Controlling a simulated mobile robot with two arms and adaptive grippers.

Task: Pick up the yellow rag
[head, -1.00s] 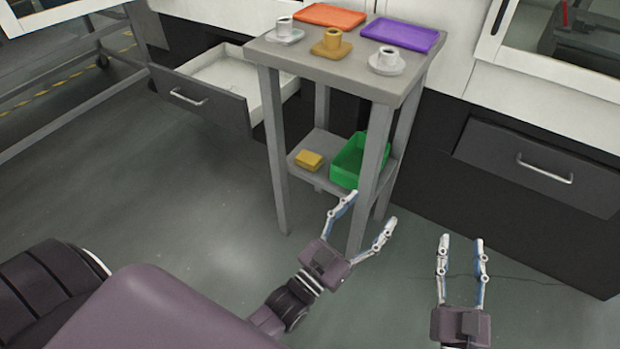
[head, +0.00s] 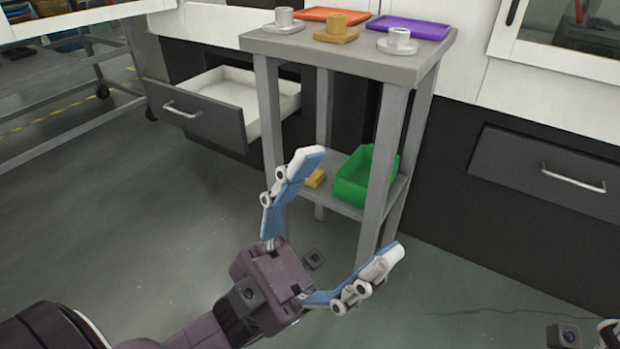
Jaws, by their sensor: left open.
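The yellow rag (head: 315,178) lies folded on the lower shelf of the grey stand, left of the green bin. In the head view it is partly hidden behind a finger of my left gripper. My left gripper (head: 350,204) is open and empty, in front of the stand, with its fingers spread toward the lower shelf. It appears apart from the rag. Of my right gripper only a small part (head: 578,338) shows at the bottom right edge, and its fingers are not clear.
The green bin (head: 352,187) sits beside the rag on the lower shelf. The stand's legs (head: 378,180) frame the shelf. Cups on saucers and two trays, orange (head: 334,14) and purple (head: 408,27), are on its top. An open drawer (head: 205,122) juts out at the left.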

